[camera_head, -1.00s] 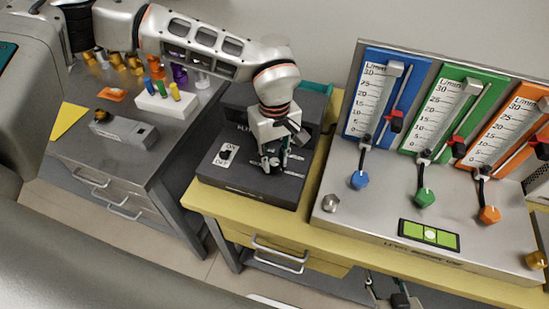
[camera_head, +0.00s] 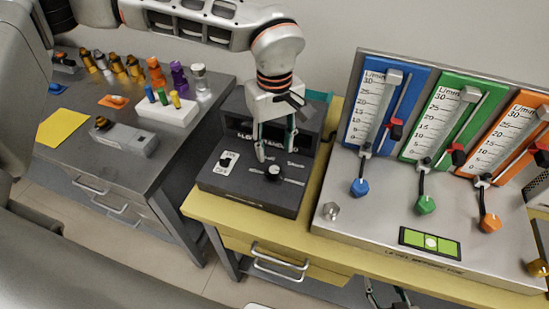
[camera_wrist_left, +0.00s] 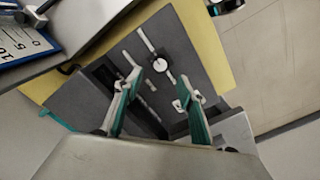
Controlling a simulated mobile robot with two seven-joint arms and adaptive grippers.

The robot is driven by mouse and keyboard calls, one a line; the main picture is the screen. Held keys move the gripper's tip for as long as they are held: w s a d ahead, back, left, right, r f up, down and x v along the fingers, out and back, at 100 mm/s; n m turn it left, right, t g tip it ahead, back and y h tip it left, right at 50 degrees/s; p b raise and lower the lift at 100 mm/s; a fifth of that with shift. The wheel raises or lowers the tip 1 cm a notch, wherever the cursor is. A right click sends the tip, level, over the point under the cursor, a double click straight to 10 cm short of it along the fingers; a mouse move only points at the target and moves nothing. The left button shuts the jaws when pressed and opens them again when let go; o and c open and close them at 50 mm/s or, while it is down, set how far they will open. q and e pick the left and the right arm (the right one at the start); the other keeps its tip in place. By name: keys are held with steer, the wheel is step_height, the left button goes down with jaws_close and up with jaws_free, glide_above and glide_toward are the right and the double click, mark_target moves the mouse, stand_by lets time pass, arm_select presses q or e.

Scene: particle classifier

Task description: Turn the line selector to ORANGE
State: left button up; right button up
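The knob also shows in the left wrist view (camera_wrist_left: 159,64), just beyond the fingertips. My left gripper (camera_head: 275,153) is open and empty, pointing down over the box. Its two teal-backed fingers are apart in the left wrist view (camera_wrist_left: 158,86), and the knob is visible beyond the gap. No contact with the knob is visible. A small part of what looks like my right gripper (camera_head: 388,298) shows below the table's front edge; its fingers are unclear.
An ON/OFF switch (camera_head: 226,161) is on the box, left of the knob. A metal flowmeter panel (camera_head: 375,225) with blue, green and orange columns stands at the right on the yellow table (camera_head: 230,217). A grey bench (camera_head: 150,185) with coloured pieces is at the left.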

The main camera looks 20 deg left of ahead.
arm_select(q)
step_height(320, 180, up, 4)
steer(key=shift+f, duration=0.1)
stand_by(0.6)
